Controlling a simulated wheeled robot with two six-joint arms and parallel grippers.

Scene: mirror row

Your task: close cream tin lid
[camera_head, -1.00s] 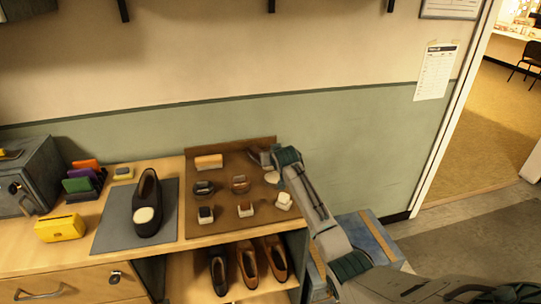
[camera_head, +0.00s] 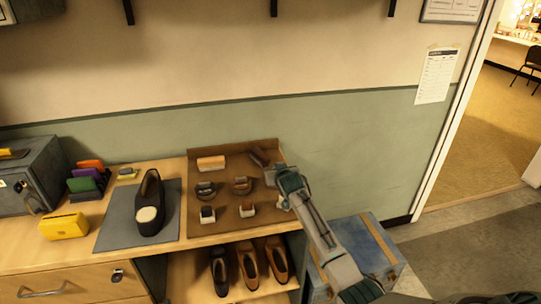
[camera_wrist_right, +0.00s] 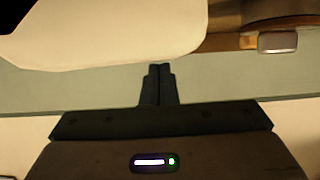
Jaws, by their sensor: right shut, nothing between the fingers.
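My right gripper (camera_head: 269,178) is over the right part of the brown mat, with its arm coming in from the lower right. In the wrist view its dark fingers (camera_wrist_right: 159,70) are together with nothing between them. A small pale thing (camera_head: 284,203), probably the cream tin, shows at the mat's right edge, partly hidden by my wrist. I cannot make out its lid in the head view. In the wrist view a large pale rounded surface (camera_wrist_right: 100,30) lies close beyond the fingertips. It may be part of the tin; contact cannot be told. My left gripper is not in view.
The brown mat (camera_head: 225,228) carries a tan block (camera_head: 211,163), a dark brush (camera_head: 259,157) and several small items. A black shoe (camera_head: 150,200) stands on a grey mat (camera_head: 113,228) to the left. A blue case (camera_head: 375,245) stands beside the desk.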

